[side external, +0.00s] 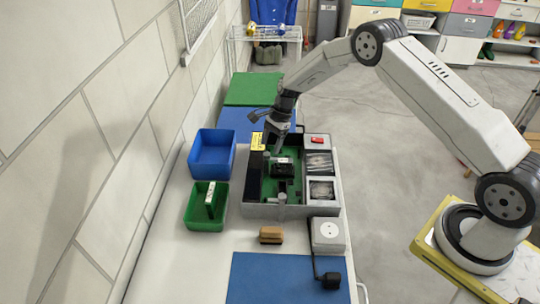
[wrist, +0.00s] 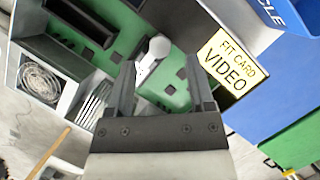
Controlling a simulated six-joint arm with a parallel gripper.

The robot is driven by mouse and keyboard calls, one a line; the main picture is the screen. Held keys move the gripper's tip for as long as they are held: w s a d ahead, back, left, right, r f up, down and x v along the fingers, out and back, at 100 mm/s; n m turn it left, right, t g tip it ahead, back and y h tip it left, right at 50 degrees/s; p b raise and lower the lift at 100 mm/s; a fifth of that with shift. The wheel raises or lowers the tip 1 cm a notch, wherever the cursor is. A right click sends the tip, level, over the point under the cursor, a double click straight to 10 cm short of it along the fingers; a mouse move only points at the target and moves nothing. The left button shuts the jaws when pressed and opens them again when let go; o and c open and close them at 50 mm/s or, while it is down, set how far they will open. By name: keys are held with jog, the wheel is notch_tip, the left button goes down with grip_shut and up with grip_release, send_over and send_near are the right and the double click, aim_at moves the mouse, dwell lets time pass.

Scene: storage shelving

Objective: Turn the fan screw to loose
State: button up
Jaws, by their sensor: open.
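The open grey case (side external: 262,211) holds a green board (wrist: 122,32) and stands on the white bench. A black block (side external: 283,170) sits on the board near the middle. A pale grey post with a round head (wrist: 158,48) stands on the board in the wrist view, between and beyond my fingertips; it may be the fan screw, but no label confirms this. My gripper (wrist: 163,80) is open and points down into the case, with nothing seen held. In the side view my gripper (side external: 276,136) is over the far part of the case and hides what lies beneath it.
A blue bin (side external: 212,153) and a green bin (side external: 206,222) stand left. A brush (side external: 271,235), white box (side external: 328,234) and blue mat (side external: 275,280) lie nearer. Side compartments hold coiled cable (wrist: 40,82).

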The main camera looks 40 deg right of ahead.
jog(key=shift+x, duration=1.35)
grip_shut()
